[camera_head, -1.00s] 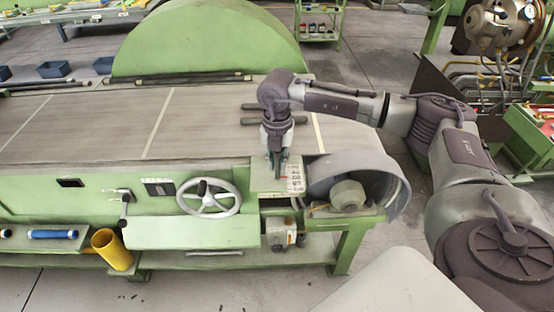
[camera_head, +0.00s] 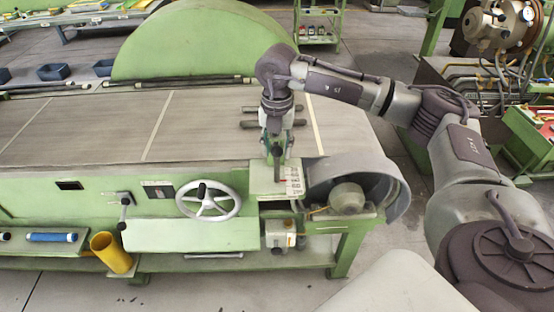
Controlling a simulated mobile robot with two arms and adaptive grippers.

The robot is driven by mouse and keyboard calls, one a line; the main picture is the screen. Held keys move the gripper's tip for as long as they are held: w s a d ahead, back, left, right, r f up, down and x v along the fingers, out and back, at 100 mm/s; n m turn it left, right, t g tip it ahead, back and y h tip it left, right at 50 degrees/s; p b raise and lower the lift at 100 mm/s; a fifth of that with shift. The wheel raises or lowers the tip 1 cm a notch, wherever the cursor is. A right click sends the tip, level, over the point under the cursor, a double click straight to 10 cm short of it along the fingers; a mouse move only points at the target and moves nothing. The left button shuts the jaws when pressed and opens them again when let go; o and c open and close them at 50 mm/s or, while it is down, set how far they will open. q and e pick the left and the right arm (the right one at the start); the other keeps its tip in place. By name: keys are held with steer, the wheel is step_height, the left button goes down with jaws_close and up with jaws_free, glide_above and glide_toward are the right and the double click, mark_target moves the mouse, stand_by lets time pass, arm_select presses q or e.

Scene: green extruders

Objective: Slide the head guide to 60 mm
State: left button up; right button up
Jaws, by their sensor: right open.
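The head guide seems to be at the small green block (camera_head: 267,186) with a light scale plate (camera_head: 294,180) on the front right of the green machine. A short dark upright piece (camera_head: 277,172) stands on that block beside the scale. The scale's marks are too small to read. My right gripper (camera_head: 277,153) points down just above the block, fingers apart, around or just over the top of the dark piece; I cannot tell whether it touches. My left gripper is not in view.
A white handwheel (camera_head: 208,201) and a crank lever (camera_head: 124,206) are on the front panel. A grey round housing (camera_head: 362,178) stands close to the right of the block. Two dark bars (camera_head: 268,123) lie behind my gripper on the flat bed (camera_head: 200,135).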

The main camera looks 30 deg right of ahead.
step_height(320, 180, up, 6)
steer(key=shift+r, duration=0.2)
steer(key=shift+a, duration=0.1)
stand_by(0.4)
